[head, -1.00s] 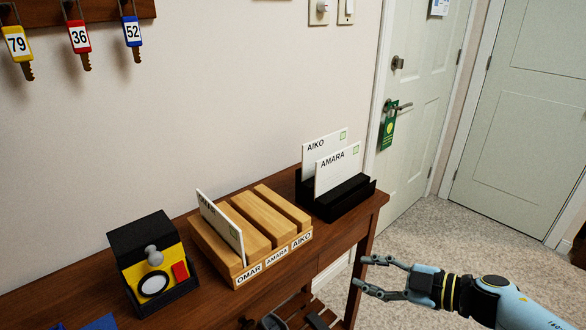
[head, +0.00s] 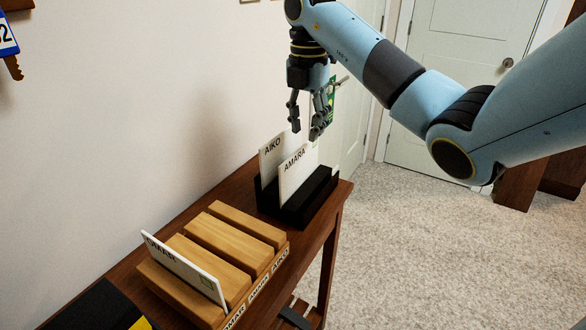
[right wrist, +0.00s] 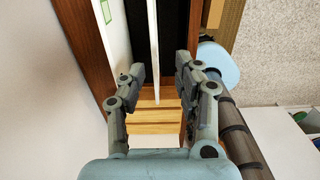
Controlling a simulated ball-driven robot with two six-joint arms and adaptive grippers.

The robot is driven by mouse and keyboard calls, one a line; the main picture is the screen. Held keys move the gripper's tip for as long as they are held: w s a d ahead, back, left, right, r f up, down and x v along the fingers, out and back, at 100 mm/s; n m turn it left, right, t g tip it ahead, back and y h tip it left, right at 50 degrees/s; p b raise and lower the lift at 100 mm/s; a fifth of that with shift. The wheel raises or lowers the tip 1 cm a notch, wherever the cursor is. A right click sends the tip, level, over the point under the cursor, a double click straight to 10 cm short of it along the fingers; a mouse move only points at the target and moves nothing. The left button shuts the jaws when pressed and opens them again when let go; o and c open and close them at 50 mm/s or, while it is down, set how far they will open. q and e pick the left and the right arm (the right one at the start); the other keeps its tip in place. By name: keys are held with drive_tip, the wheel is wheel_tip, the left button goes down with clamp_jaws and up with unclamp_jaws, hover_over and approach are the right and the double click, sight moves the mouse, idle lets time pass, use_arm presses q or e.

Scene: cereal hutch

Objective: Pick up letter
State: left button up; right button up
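Two white letters, AIKO (head: 270,152) and AMARA (head: 296,170), stand upright in a black holder (head: 318,196) at the far end of the table. A third letter (head: 190,270), its name hard to read, leans in the front slot of the wooden sorter (head: 236,232). My right gripper (head: 305,131) is open, fingers down, just above the letters in the holder. In the right wrist view the open gripper (right wrist: 160,75) has a thin white letter edge (right wrist: 154,45) between its fingers. A broader letter face (right wrist: 115,38) shows beside the left finger. My left gripper is not in view.
The sorter bears name labels along its front, including AIKO. A black and yellow box (head: 100,308) is cut off at the lower left. The wall (head: 130,120) runs close behind the table (head: 150,240). Carpeted floor (head: 400,250) is open to the right.

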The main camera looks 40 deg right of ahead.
sight(301, 164)
wheel_tip(301, 164, down, 5)
drive_tip(key=b, duration=0.3)
drive_tip(key=shift+w+a+b, duration=0.1)
drive_tip(key=shift+w+b, duration=0.05)
drive_tip(key=shift+b, duration=0.2)
drive_tip(key=shift+a+f, duration=0.1)
drive_tip(key=shift+f, duration=0.2)
drive_tip(key=f, duration=0.3)
drive_tip(key=shift+w+a+f, duration=0.1)
drive_tip(key=shift+a+f, duration=0.15)
drive_tip(key=shift+a, duration=0.1)
drive_tip(key=shift+f, duration=0.3)
drive_tip(key=shift+c, duration=0.4)
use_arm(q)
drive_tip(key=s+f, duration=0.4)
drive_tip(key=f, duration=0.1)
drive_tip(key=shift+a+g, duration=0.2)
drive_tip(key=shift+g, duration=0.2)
use_arm(e)
clamp_jaws()
